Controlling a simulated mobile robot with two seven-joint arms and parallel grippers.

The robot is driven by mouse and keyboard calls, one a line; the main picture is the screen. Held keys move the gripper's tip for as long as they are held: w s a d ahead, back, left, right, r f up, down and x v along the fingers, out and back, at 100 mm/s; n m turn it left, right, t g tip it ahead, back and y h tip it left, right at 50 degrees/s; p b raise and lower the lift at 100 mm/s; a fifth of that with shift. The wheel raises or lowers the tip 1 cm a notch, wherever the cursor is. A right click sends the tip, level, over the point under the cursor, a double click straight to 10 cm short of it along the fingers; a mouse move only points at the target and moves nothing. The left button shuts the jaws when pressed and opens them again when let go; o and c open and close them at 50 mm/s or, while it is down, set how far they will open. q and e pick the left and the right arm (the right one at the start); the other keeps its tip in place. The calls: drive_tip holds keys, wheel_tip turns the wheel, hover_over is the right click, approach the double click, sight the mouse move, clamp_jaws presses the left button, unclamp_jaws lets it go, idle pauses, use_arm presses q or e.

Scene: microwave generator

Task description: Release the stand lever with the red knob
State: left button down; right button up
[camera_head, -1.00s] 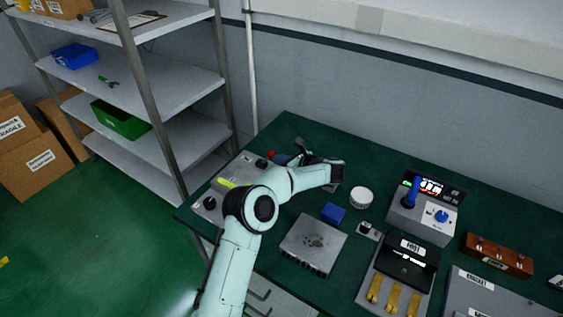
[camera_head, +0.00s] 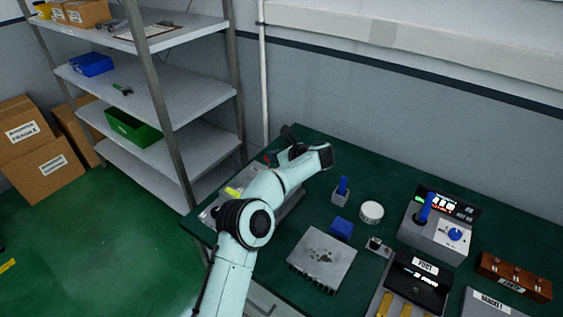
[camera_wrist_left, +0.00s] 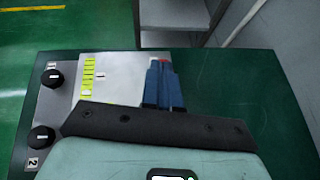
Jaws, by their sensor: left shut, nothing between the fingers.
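The grey stand panel (camera_wrist_left: 112,72) has a yellow-green scale (camera_wrist_left: 88,77) and two black dials (camera_wrist_left: 40,137) on its left side. A small patch of red, seemingly the red knob (camera_wrist_left: 163,61), shows just beyond the blue fingertips in the left wrist view. Most of the knob and its lever is hidden by the fingers. My left gripper (camera_wrist_left: 161,68) is shut and empty, with its fingers over the panel's right edge. In the head view my left gripper (camera_head: 277,156) is at the table's far left corner, and my arm covers much of the panel. My right gripper is out of view.
On the green table (camera_head: 390,185) stand a small blue-handled block (camera_head: 341,191), a white round container (camera_head: 371,212), a blue cube (camera_head: 341,228) and a finned grey block (camera_head: 320,261). A blue-lever console (camera_head: 433,237) stands farther right. A metal shelf (camera_head: 160,85) is behind the table's left end.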

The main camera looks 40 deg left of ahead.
use_arm(q)
drive_tip(key=a, duration=0.3)
drive_tip(key=shift+s+r, duration=0.2)
drive_tip(key=shift+s+a+f, duration=0.1)
drive_tip(key=shift+a+f, duration=0.05)
drive_tip(key=shift+a, duration=0.6)
drive_tip(key=shift+s+a+f, duration=0.1)
drive_tip(key=shift+a+f, duration=0.05)
drive_tip(key=shift+a, duration=0.55)
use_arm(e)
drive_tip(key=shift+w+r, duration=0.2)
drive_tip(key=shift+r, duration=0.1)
use_arm(q)
drive_tip(key=shift+r, duration=0.1)
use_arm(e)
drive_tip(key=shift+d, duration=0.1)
